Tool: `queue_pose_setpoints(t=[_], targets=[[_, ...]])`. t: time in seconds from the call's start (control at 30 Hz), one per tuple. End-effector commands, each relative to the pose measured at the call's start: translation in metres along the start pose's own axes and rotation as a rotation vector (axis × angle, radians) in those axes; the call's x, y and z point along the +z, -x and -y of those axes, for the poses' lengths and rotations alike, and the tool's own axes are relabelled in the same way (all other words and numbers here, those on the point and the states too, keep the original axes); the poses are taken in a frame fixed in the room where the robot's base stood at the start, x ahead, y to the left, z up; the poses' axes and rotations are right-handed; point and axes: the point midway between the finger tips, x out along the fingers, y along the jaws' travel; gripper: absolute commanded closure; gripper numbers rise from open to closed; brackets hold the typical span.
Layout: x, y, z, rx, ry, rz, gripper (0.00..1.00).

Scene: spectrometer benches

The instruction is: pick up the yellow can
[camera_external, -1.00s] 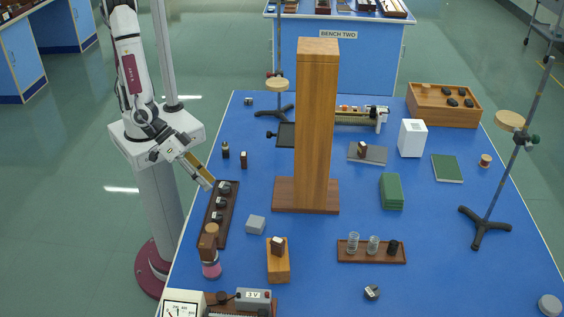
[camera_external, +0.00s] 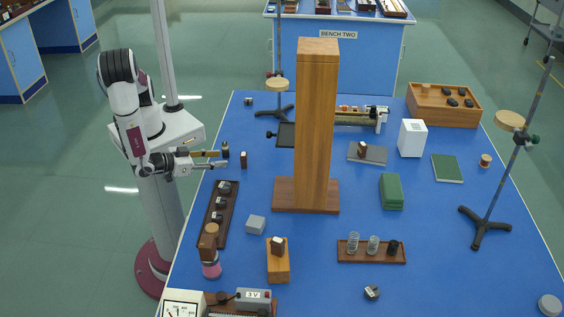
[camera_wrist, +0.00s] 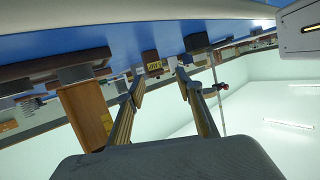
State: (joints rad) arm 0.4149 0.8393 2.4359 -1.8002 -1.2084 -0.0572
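I cannot make out a clear yellow can in either view. In the wrist view, a small thing with a yellow face (camera_wrist: 154,66) shows between the fingertips, beside dark and white items; whether it is a can I cannot tell. My gripper (camera_external: 222,158) is level at the left edge of the blue bench, pointing right, with a small dark bottle (camera_external: 225,146) and a small dark brown block (camera_external: 243,160) close to its tips. In the wrist view my gripper (camera_wrist: 160,80) has its two fingers apart, with nothing held between them.
A tall wooden column (camera_external: 316,130) stands on the bench to the right of my gripper. A dark tray (camera_external: 230,225) with black knobs lies in front. A stand with a rod (camera_external: 279,60) is behind. Bare blue surface lies between the block and the column.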

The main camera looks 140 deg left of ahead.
Motion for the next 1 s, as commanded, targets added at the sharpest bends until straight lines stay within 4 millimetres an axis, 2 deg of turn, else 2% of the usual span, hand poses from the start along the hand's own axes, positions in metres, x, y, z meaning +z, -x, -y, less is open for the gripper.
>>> queue_pose_setpoints(t=[0.3, 0.5, 1.0], targets=[[0.009, -0.003, 0.040, -0.109, 0.041, -0.192, 0.64], [0.013, -0.002, 0.058, -0.141, 0.080, -0.283, 0.64], [0.014, -0.001, 0.065, -0.151, 0.103, -0.323, 0.64]])
